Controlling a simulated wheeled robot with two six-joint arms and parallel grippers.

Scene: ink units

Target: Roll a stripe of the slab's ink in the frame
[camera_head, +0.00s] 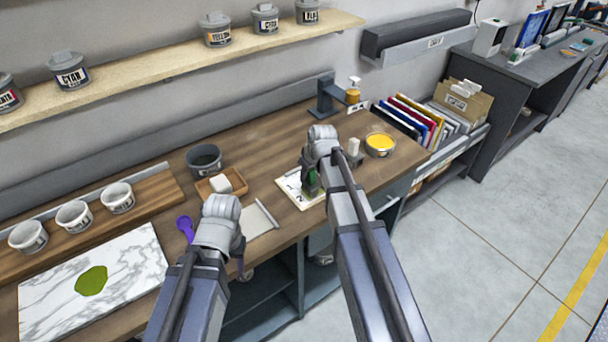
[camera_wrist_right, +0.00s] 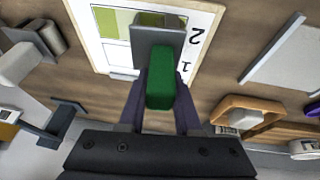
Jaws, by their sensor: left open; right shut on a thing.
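The marble slab (camera_head: 125,255) lies at the lower left of the bench with an olive-green ink patch (camera_head: 91,281) on it. My right gripper (camera_head: 311,188) is shut on the green handle (camera_wrist_right: 160,88) of a grey-headed tool (camera_wrist_right: 158,42). The tool is over a white card (camera_head: 292,192), printed with 1, 2 and outlined frames, also seen in the right wrist view (camera_wrist_right: 205,48). An olive-green area (camera_wrist_right: 118,22) shows in a frame beside the tool's head, which hides part of it. Whether head and card touch is unclear. My left gripper (camera_head: 241,268) is open near the bench's front edge, partly hidden.
A yellow-filled bowl (camera_head: 380,144) and a grey stand (camera_head: 327,95) are beyond the card. A wooden tray with a white block (camera_head: 221,184), a dark pot (camera_head: 204,159) and a pale sheet (camera_head: 262,219) lie left of it. A purple tool (camera_head: 185,228) is near the slab.

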